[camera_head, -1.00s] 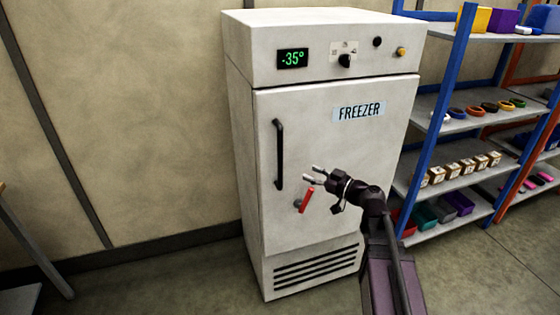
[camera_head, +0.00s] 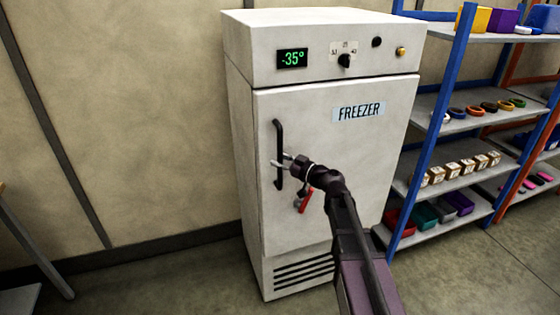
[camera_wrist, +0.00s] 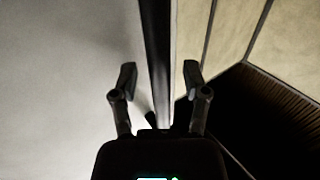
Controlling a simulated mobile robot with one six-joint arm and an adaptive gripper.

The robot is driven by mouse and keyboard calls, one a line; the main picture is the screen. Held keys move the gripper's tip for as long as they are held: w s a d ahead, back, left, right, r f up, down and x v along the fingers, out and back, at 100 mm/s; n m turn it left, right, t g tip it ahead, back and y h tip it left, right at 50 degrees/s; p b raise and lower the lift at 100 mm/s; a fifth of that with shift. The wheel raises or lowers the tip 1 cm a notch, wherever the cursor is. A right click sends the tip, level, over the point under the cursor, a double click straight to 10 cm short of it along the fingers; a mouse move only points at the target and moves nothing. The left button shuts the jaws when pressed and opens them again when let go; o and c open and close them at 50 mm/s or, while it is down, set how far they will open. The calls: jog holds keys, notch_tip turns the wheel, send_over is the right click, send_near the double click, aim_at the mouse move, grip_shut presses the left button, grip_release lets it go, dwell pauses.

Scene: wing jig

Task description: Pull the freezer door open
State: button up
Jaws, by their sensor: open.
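The freezer (camera_head: 350,215) is a white upright cabinet with its door (camera_head: 318,125) closed. A black vertical bar handle (camera_head: 279,135) is on the door's left side. A red lever (camera_head: 305,201) sits lower on the door, partly beside my arm. My gripper (camera_head: 280,162) is at the lower half of the handle in the head view. In the wrist view my open gripper (camera_wrist: 160,82) has one finger on each side of the dark handle bar (camera_wrist: 158,60). The jaws are apart from the bar, with gaps visible on both sides.
Blue-framed shelves (camera_head: 440,105) with rings, small boxes and bins stand close to the freezer's right. A beige wall (camera_head: 130,120) is behind and to the left. The floor (camera_head: 170,275) left of the freezer is clear, with a table leg at the far left.

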jog(key=shift+a, duration=0.15)
grip_shut()
dwell(0.4)
